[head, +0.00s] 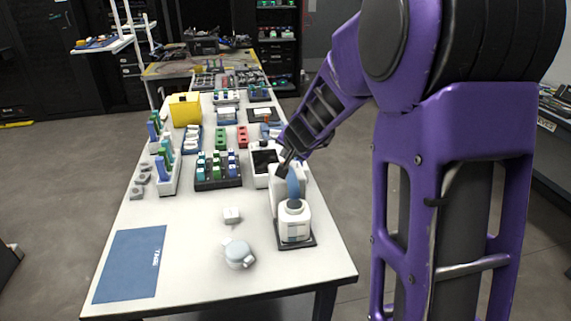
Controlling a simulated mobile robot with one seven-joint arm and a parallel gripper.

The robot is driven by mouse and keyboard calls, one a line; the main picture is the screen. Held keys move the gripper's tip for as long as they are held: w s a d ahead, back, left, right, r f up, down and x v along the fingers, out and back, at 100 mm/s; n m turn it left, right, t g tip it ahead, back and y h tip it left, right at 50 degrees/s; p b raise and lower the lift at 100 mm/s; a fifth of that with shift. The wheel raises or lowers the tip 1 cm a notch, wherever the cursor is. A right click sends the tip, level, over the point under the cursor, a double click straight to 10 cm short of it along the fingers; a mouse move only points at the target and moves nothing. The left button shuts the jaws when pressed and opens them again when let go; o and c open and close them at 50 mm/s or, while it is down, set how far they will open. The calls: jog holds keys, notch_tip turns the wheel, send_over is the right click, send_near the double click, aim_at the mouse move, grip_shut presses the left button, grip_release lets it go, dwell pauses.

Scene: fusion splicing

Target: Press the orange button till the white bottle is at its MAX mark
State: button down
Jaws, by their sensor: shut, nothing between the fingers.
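The white bottle (295,226) stands upright on a dark base plate (296,244) near the right edge of the table. A blue part (293,186) is just above its neck. A white dispenser body (275,199) stands right behind it. My gripper (281,171) is shut and empty, pointing down at the top of the dispenser. I cannot tell whether it touches. The orange button cannot be made out; my gripper may cover it. The MAX mark and the liquid level are too small to read.
A blue mat (130,266) lies front left on the white table. A pale round object (238,253) and a small white block (232,214) lie left of the bottle. A dark rack (218,182) of vials and a yellow box (185,109) stand farther back. The front middle is mostly clear.

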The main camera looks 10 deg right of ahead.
jog(key=shift+f, duration=0.25)
jog(key=shift+f, duration=0.5)
dwell(0.7)
jog(key=shift+r, duration=0.1)
jog(key=shift+r+p, duration=0.75)
jog(key=shift+r, duration=0.1)
notch_tip(320, 180, up, 5)
jog(key=p, duration=0.4)
jog(key=shift+p, duration=0.3)
jog(key=shift+a, duration=0.1)
